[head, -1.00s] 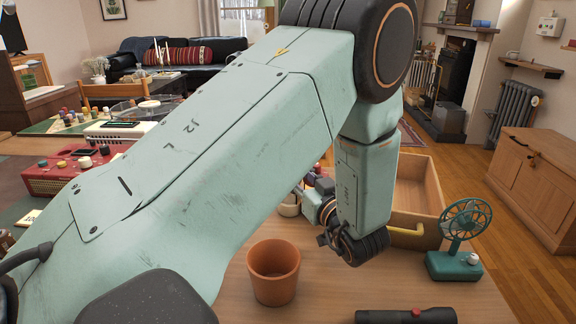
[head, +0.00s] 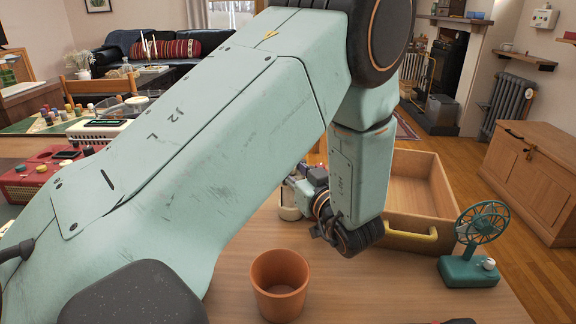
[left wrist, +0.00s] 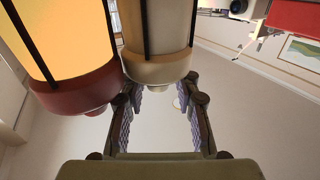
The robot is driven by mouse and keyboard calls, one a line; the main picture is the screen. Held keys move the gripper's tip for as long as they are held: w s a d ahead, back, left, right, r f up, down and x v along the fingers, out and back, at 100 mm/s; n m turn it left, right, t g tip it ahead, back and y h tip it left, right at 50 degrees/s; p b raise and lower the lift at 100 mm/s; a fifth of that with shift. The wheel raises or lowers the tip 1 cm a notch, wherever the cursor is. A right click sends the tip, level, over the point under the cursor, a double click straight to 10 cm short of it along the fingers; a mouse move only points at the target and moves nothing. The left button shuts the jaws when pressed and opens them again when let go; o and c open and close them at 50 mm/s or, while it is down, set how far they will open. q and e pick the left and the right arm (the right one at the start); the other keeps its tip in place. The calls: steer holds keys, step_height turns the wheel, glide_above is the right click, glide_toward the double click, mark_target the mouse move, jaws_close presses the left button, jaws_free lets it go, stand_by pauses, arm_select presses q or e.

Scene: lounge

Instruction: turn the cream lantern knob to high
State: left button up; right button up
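In the left wrist view the cream lantern (left wrist: 156,64) has a pale, dimmer glass and black guard wires. A small cream knob (left wrist: 157,88) shows on its base, between my open left fingertips; I cannot tell if they touch it. My left gripper (left wrist: 161,92) is open around that spot. A red lantern (left wrist: 75,88) with a bright yellow glass is beside it at left. In the head view my left arm covers most of this area; the left gripper is mostly hidden there, and a cream rounded part shows beside it. My right gripper is out of view.
A terracotta pot (head: 280,290) stands on the table in front of my left wrist. A teal fan (head: 475,245) is at right, beside an open wooden drawer or box (head: 415,225) with a yellow handle. A red radio-like box (head: 30,180) is at left.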

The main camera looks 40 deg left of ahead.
arm_select(q)
steer(key=shift+w+a+f, duration=0.1)
steer(key=shift+w, duration=0.15)
steer(key=shift+s, duration=0.2)
steer(key=shift+c, duration=1.4)
steer(key=shift+w, duration=0.1)
jaws_close()
